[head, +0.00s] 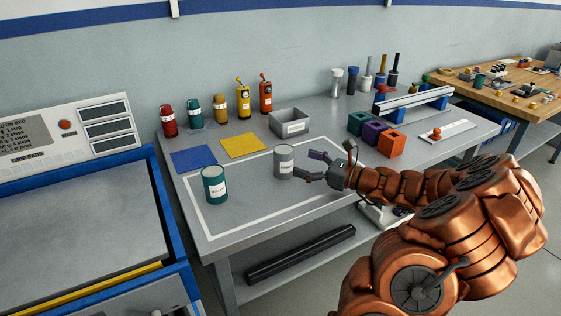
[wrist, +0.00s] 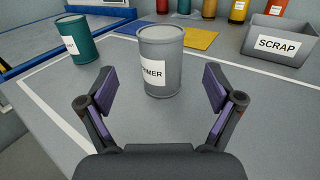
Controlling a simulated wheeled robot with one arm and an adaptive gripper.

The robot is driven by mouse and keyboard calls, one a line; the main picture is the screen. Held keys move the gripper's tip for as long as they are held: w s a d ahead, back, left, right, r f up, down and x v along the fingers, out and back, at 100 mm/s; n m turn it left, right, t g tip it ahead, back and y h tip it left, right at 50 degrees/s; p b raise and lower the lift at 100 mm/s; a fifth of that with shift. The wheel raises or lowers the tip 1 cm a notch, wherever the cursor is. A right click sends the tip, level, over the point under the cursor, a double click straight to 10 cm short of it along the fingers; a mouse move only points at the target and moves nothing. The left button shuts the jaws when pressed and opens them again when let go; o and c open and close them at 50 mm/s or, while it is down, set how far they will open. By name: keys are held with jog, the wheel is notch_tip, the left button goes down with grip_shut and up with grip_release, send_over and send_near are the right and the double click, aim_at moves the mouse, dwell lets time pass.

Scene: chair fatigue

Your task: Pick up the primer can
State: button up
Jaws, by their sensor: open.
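The primer can (head: 284,162) is a grey cylinder with a white label. It stands upright on the grey workbench inside a white outlined area. In the wrist view the primer can (wrist: 160,62) stands just beyond the fingertips, centred between them, with the end of the word "PRIMER" showing. My gripper (head: 312,165) is at the right of the can in the head view, its fingers open and pointing at it. In the wrist view my gripper (wrist: 158,92) is open and empty, and I see no contact with the can.
A teal can (head: 215,185) stands left of the primer can. Behind are a blue mat (head: 193,158), a yellow mat (head: 244,145), a grey scrap bin (head: 289,123) and several coloured bottles. Coloured blocks (head: 391,144) stand at the right. The bench front is clear.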

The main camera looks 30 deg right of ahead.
aim_at(293, 159)
jog(key=shift+f+x, duration=0.1)
jog(key=shift+x, duration=1.7)
jog(key=shift+f+x, duration=0.15)
jog(key=shift+x, duration=1.65)
jog(key=c, duration=1.5)
jog(key=shift+r, duration=0.15)
